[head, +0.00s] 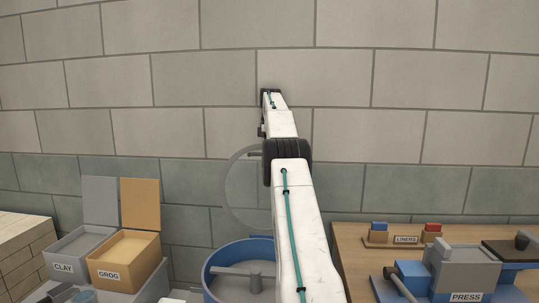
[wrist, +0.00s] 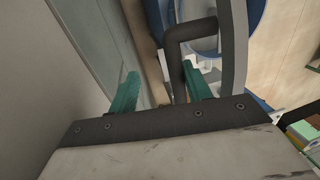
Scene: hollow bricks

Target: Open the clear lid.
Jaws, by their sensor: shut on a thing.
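The clear lid (head: 229,192) is a see-through disc with a grey rim. In the head view it stands raised, roughly upright, at the back of a round blue tub (head: 211,272); my arm hides its right part. The tub's top is uncovered, and a grey post with a bar (head: 255,279) shows inside. In the wrist view, a dark bent handle (wrist: 189,32) runs down between the teal fingers of my gripper (wrist: 160,72), beside the curved grey rim (wrist: 234,48). My gripper is shut on this handle. In the head view my gripper is hidden behind my arm.
Left of the tub are open bins marked CLAY (head: 76,262) and GROG (head: 118,274). On the right, a wooden table (head: 350,253) carries a LINERS rack (head: 403,240) and a blue-and-grey PRESS (head: 465,270). A block wall (head: 420,80) stands close behind.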

